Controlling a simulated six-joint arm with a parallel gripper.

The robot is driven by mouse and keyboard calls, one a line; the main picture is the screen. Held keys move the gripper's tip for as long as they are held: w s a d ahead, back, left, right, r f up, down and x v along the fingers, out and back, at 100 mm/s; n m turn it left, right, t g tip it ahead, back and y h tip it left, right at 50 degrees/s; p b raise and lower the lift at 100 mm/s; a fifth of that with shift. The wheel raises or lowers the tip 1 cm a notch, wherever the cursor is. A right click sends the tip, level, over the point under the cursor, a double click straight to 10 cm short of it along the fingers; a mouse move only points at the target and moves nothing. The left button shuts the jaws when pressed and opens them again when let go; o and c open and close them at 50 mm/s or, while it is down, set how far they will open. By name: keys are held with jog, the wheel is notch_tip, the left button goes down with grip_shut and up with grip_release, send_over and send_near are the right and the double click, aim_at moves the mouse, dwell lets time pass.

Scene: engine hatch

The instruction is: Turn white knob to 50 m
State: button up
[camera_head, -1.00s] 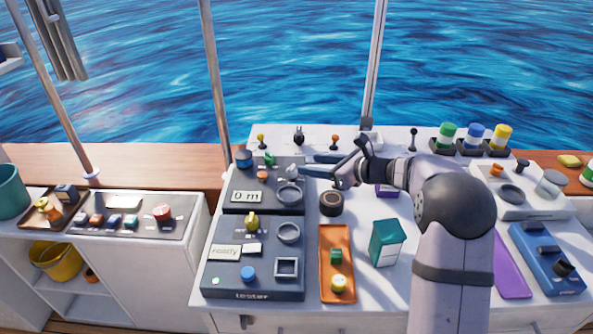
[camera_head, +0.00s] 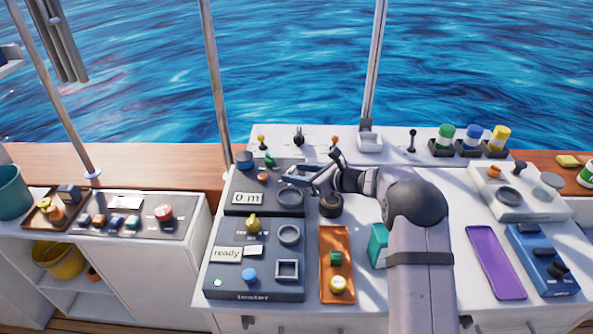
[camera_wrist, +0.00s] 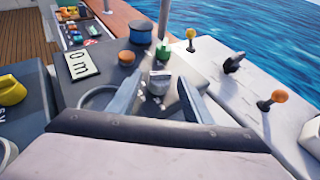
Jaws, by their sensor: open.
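The white knob (camera_wrist: 158,82) stands on the dark upper panel, and in the wrist view it lies between and just beyond the tips of my gripper (camera_wrist: 158,88). My gripper is open, with one finger on each side of the line to the knob, and I cannot tell if either touches it. In the head view my gripper (camera_head: 290,176) is over the upper right of that panel and hides the knob. The display (camera_head: 247,198) beside it reads "0 m"; it also shows in the wrist view (camera_wrist: 82,65).
A grey ring (camera_head: 290,197) and an orange button (camera_head: 262,178) are close by on the panel. A green piece (camera_head: 269,159) and a blue round knob (camera_head: 244,158) stand behind. Small levers (camera_head: 335,142) line the back ledge. The tester panel (camera_head: 254,265) is in front.

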jog(key=shift+w+a+f, duration=0.15)
jog(key=shift+w+a, duration=0.05)
jog(key=shift+a, duration=0.1)
jog(key=c, duration=1)
